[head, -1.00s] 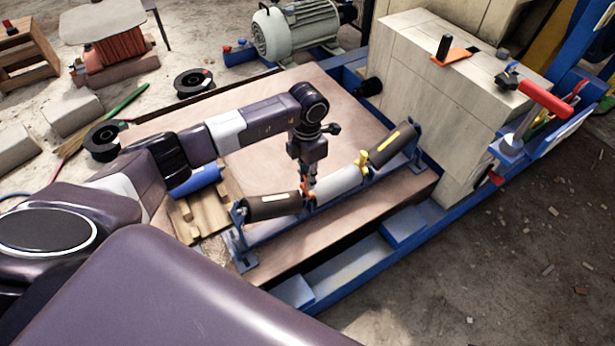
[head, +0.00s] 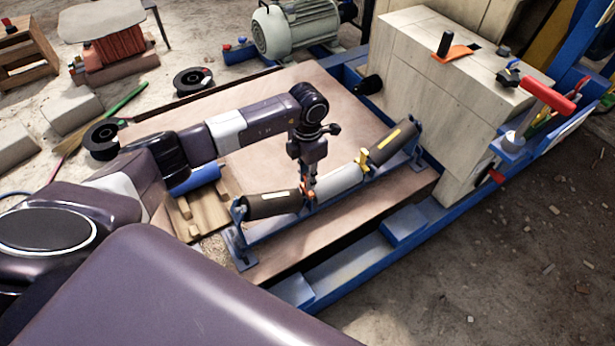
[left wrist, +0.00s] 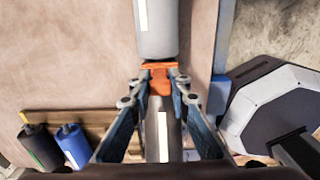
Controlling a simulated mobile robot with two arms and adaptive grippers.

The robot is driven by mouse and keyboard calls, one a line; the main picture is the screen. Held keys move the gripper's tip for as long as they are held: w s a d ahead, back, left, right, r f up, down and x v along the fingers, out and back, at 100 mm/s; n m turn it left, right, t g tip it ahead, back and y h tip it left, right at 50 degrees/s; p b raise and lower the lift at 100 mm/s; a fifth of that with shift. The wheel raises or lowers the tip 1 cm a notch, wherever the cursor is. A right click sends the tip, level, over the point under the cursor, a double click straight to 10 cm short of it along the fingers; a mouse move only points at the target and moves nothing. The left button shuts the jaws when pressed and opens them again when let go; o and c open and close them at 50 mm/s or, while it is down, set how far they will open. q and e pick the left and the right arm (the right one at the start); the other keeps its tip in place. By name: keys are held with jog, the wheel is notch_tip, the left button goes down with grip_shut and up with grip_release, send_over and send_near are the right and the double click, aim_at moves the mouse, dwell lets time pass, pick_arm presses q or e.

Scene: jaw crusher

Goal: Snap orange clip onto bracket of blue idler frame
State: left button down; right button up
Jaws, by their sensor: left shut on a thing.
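The orange clip (left wrist: 160,78) is between the fingertips of my left gripper (left wrist: 158,84), which is shut on it. In the head view the left gripper (head: 309,190) points down at the idler frame, at the gap between the dark left roller (head: 272,204) and the grey middle roller (head: 338,185). The blue idler frame (head: 290,226) carries these rollers and a dark right roller (head: 392,143). A yellow clip (head: 363,162) sits between the middle and right rollers. The fingers largely hide the bracket under the orange clip, so I cannot tell whether it is seated. My right gripper is not seen.
The idler frame stands on a brown board (head: 270,110). A wooden pallet (head: 205,213) with a blue roller (head: 195,179) lies to its left. A pale block housing (head: 450,90) rises at the right. Black spools (head: 193,80) lie behind my left arm.

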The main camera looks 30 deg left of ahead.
pick_arm(q)
jog(key=shift+f, duration=0.25)
jog(key=shift+f+b, duration=0.5)
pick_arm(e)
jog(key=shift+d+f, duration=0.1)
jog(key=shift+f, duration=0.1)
pick_arm(q)
jog(key=shift+f, duration=0.15)
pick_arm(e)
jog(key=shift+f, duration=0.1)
pick_arm(q)
jog(key=c, duration=1.7)
grip_release()
jog(key=shift+c, duration=0.2)
notch_tip(320, 180, up, 12)
